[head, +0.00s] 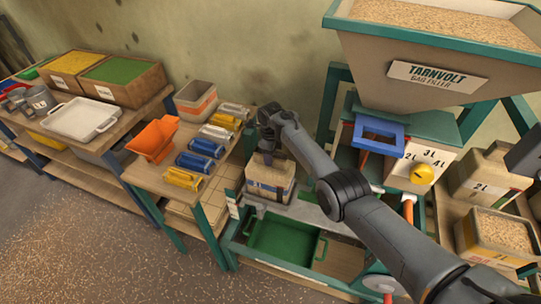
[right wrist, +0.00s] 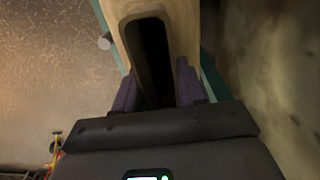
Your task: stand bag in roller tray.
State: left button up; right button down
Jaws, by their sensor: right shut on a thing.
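The tan paper bag (head: 270,180) with a dark printed band stands upright below my right gripper (head: 268,152) in the head view. The gripper is shut on the bag's top edge. In the right wrist view the bag (right wrist: 180,18) shows its dark open mouth, with the fingers of my right gripper (right wrist: 158,88) on either side. A pale slatted tray (head: 192,218), perhaps the roller tray, lies low to the left of the bag. I cannot tell whether the bag's base touches the grey metal surface below it. My left gripper is not in view.
A green tray (head: 285,242) sits in the teal frame in front of the bag. The filler hopper (head: 430,75) and its blue spout (head: 378,135) stand to the right.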

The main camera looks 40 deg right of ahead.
jog(key=shift+f, duration=0.4)
jog(key=c, duration=0.6)
grip_release()
jog(key=shift+o, duration=0.2)
